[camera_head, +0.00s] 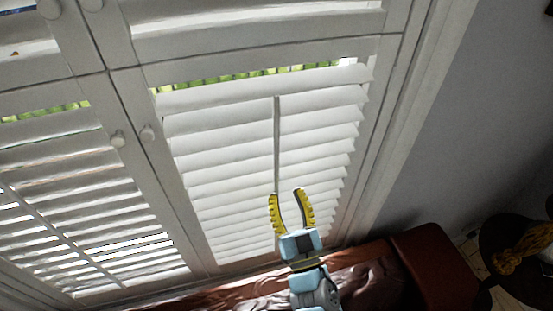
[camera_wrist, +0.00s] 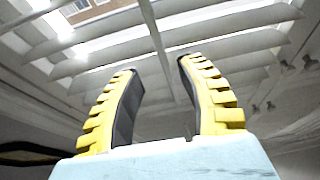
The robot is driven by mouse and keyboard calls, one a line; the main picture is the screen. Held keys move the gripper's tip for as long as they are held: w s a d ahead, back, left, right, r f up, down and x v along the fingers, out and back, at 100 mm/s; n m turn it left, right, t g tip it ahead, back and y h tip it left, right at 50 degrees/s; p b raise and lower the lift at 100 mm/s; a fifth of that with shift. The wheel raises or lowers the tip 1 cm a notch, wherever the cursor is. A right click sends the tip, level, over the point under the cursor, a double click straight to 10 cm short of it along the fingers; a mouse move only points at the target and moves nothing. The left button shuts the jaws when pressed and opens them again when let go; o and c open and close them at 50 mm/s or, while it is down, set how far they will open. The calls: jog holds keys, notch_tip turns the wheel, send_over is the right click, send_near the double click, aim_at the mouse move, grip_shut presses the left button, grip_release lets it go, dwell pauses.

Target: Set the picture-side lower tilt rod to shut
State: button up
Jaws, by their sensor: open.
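The lower right shutter panel has white slats (camera_head: 215,165) and a thin upright tilt rod (camera_head: 277,135) down its middle. The slats look mostly overlapped in the head view, with a green strip of outdoors along the top. My gripper (camera_head: 285,191) is open and empty, with its yellow fingers pointing up at the rod's lower part. In the wrist view, the rod (camera_wrist: 155,35) runs between the fingertips of my gripper (camera_wrist: 156,64). I cannot tell whether it is within the fingers' reach. The rod's lower end is hidden in the head view.
The lower left panel has its own tilt rod (camera_head: 45,220) and slats with bright gaps. Round white knobs (camera_head: 147,132) sit on the frames between panels. A reddish-brown leather seat (camera_head: 440,262) stands below the window. A dark round table (camera_head: 500,245) is at right.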

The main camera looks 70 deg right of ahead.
aim_at(277, 165)
jog(key=shift+p+x, duration=0.9)
jog(key=shift+x, duration=3.55)
jog(key=shift+f, duration=0.1)
grip_shut()
